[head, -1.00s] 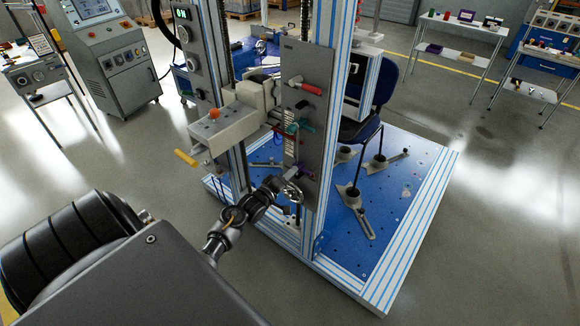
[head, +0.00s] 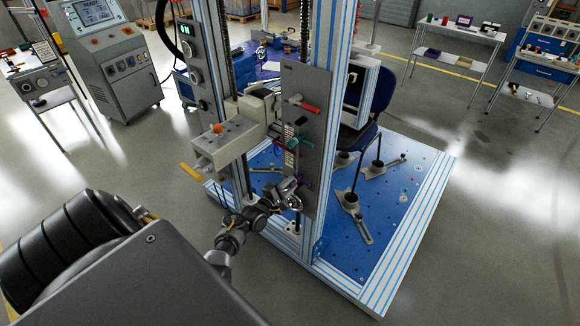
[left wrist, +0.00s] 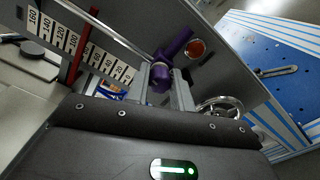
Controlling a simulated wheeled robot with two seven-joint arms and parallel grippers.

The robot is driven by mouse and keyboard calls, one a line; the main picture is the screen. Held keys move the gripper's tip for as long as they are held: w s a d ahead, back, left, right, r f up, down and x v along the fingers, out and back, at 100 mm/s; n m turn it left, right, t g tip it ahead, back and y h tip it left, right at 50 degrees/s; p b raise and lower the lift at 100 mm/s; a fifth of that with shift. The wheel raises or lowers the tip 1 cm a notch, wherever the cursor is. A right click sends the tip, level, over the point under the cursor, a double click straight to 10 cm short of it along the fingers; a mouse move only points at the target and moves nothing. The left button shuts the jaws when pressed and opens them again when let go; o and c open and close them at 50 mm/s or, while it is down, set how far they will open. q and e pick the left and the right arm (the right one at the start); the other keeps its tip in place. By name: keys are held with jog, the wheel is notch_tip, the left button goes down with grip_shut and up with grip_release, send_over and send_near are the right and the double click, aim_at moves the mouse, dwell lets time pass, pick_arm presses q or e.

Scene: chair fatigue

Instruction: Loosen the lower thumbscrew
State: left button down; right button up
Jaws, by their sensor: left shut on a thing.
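The lower thumbscrew is the purple one (left wrist: 176,47), low on the grey upright plate (head: 307,120). In the left wrist view it stands between my left gripper's fingers (left wrist: 165,88), its purple knob at their tips and its purple bar tilted beyond them. In the head view my left gripper (head: 294,190) is at the plate's lower edge, shut on the thumbscrew and covering most of it. A teal handle (head: 299,141) and a red handle (head: 303,104) sit higher on the plate. My right gripper is in neither view.
A numbered scale (left wrist: 85,50) with a red pointer and a metal handwheel (left wrist: 222,106) are close to the gripper. A grey block with an orange knob (head: 218,128) and a yellow handle juts out left. The blue base plate (head: 400,200) lies beyond the post.

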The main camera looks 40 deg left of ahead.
pick_arm(q)
jog(key=shift+n+p, duration=0.35)
jog(key=shift+n, duration=0.65)
jog(key=c, duration=1.2)
grip_release()
jog(key=shift+s, duration=0.1)
jog(key=s, duration=1)
jog(key=shift+s+d, duration=0.15)
jog(key=shift+s, duration=0.2)
